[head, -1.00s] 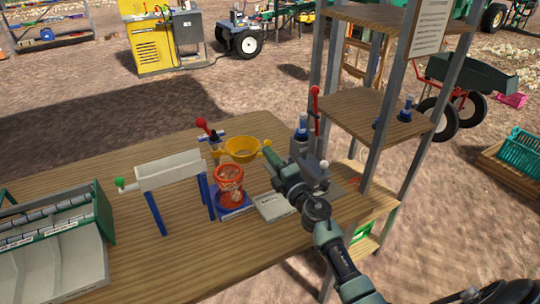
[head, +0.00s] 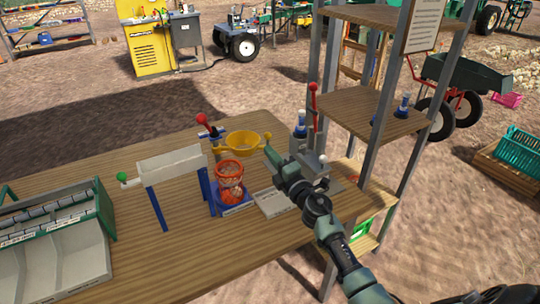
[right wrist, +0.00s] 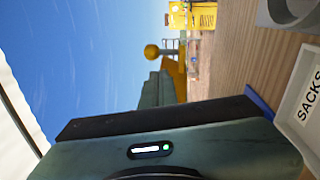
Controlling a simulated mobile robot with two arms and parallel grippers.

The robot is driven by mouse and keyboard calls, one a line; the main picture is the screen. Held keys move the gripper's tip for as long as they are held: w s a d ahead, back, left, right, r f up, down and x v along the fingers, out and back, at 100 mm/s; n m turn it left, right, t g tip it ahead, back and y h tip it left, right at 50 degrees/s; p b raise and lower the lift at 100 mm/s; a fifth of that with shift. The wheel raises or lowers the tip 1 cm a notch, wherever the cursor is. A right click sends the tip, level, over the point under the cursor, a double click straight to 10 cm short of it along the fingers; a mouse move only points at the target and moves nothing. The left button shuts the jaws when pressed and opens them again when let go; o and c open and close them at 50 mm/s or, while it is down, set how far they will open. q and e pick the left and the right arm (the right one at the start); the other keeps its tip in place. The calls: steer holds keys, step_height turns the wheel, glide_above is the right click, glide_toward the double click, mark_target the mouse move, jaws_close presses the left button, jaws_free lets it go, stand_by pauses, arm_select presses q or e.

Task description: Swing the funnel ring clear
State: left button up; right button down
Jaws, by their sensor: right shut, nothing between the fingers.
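The yellow funnel ring (head: 243,143) sits on a post with a red knob (head: 202,118). It stands behind and slightly right of the open top of an orange net sack (head: 230,178), and in the picture the two nearly meet. The ring's small yellow ball handle (head: 267,137) points right; the ball (right wrist: 152,51) also shows in the right wrist view, just past my fingers. My right gripper (head: 269,152) is shut and empty beside the ring, just below the ball. Whether it touches cannot be told. My left gripper is out of view.
A SACKS tray (head: 273,203) lies under my right arm. A grey chute (head: 169,165) on blue legs stands left of the sack. A red-topped lever (head: 313,105) and a shelf tower (head: 350,112) rise at right. The table's back left is clear.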

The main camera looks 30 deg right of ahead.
steer(key=s+a+r+n+g+h+b, duration=0.25)
steer(key=s+n+h, duration=0.25)
steer(key=s+n, duration=0.7)
arm_select(q)
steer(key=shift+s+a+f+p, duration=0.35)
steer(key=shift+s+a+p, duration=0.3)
steer(key=shift+p, duration=0.4)
arm_select(e)
steer(key=w+d+n, duration=0.1)
steer(key=w+d, duration=0.2)
steer(key=w, duration=1.1)
steer(key=shift+w+d+f+g, duration=0.15)
steer(key=shift+d+f+g, duration=0.2)
steer(key=shift+d+g, duration=0.1)
